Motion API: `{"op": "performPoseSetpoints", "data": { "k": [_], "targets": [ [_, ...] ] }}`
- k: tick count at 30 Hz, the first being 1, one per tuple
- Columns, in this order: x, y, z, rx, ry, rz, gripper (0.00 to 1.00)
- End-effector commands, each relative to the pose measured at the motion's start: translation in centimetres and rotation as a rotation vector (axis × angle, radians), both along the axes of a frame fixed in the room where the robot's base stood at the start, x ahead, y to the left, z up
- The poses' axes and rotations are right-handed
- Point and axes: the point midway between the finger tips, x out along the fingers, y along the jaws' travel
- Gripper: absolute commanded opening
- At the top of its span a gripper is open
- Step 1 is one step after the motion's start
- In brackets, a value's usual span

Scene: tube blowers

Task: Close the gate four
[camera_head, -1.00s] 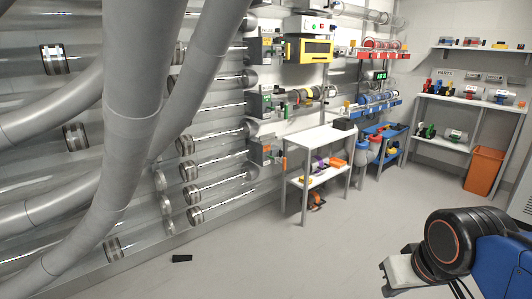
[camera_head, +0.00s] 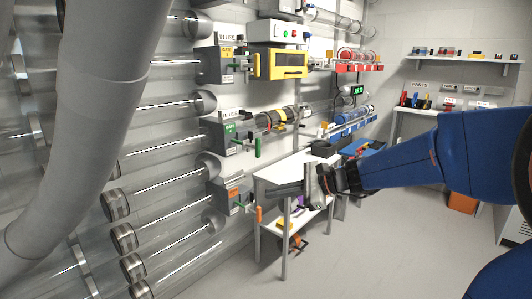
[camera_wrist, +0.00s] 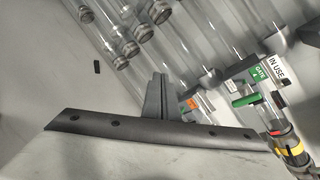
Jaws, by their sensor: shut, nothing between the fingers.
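Gate four is a grey box (camera_head: 214,136) on the wall tubes, with a green label and an "IN USE" sign above it. Its green handle (camera_head: 257,147) hangs down at the box's right side. In the wrist view the green "GATE 4" label (camera_wrist: 262,75) and the green handle (camera_wrist: 246,99) are at the right. My gripper (camera_head: 279,191) is shut and empty. In the head view it appears below and to the right of the green handle, apart from it. The wrist view shows its closed fingers (camera_wrist: 158,98) near the middle, left of the handle.
A yellow-framed panel (camera_head: 283,64) is at upper right of gate four. A white table (camera_head: 270,178) stands behind my gripper. Floor is clear at lower right.

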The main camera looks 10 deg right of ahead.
Motion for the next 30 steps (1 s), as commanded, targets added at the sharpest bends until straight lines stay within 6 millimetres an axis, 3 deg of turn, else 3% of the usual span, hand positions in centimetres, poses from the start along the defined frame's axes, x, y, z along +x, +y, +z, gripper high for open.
{"op": "performPoseSetpoints", "data": {
  "k": [1,6,10,15,20,30],
  "targets": [
    [2.5,-1.1,0.3,0.089,0.032,-0.062,0.00],
    [9.6,-5.3,2.0,0.380,0.106,-0.255,0.00],
    [13.5,-8.6,2.6,0.550,0.140,-0.362,0.00],
    [16.0,-11.2,2.8,0.672,0.160,-0.436,0.00],
    [17.1,-11.4,3.0,0.700,0.162,-0.450,0.00],
    [21.3,-8.2,2.9,0.697,0.164,-0.447,0.00]
  ]
}}
